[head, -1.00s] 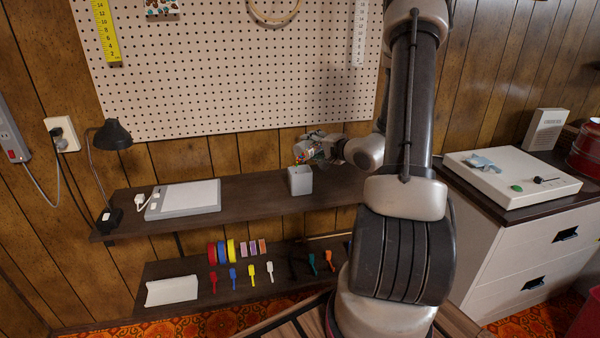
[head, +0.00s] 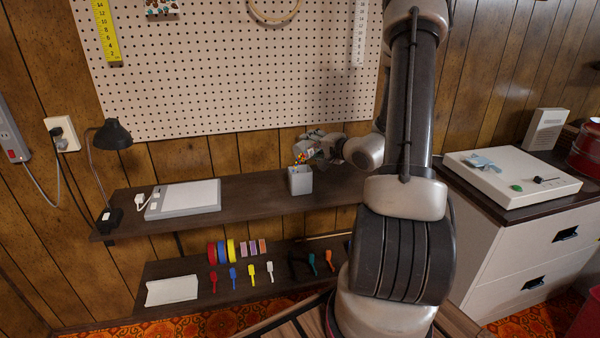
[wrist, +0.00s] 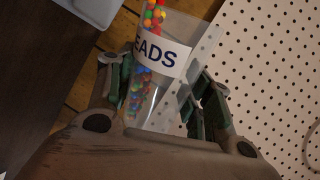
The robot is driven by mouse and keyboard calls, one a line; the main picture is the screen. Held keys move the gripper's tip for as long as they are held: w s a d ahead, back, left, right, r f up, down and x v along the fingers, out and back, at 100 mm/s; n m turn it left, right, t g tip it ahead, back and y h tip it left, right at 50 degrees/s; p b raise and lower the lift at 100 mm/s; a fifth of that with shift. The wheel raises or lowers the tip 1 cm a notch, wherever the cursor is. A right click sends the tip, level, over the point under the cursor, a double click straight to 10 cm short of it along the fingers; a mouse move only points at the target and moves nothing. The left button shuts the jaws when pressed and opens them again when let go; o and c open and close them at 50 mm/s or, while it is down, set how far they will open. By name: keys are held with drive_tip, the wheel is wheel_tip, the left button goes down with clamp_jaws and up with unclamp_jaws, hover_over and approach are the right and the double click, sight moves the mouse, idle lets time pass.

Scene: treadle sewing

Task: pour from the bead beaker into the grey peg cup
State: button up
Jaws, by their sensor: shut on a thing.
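The bead beaker (wrist: 178,62) is clear, with a white BEADS label and many-coloured beads inside. My gripper (head: 318,150) is shut around it, with a finger on each side in the wrist view. In the head view the beaker (head: 309,153) is tipped left, and coloured beads show at its mouth just above the grey peg cup (head: 300,182). The cup stands upright on the upper shelf. The cup's inside is too small to make out.
The dark upper shelf (head: 250,197) also holds a white-grey flat pad (head: 184,199) and a black lamp (head: 112,135) at left. The pegboard (head: 230,70) rises behind. The lower shelf holds coloured rolls and tags. The upper shelf between pad and cup is clear.

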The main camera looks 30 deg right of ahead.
drive_tip(key=shift+a+r+n, duration=0.15)
drive_tip(key=shift+r+n, duration=0.05)
drive_tip(key=shift+n, duration=0.2)
idle(1.2)
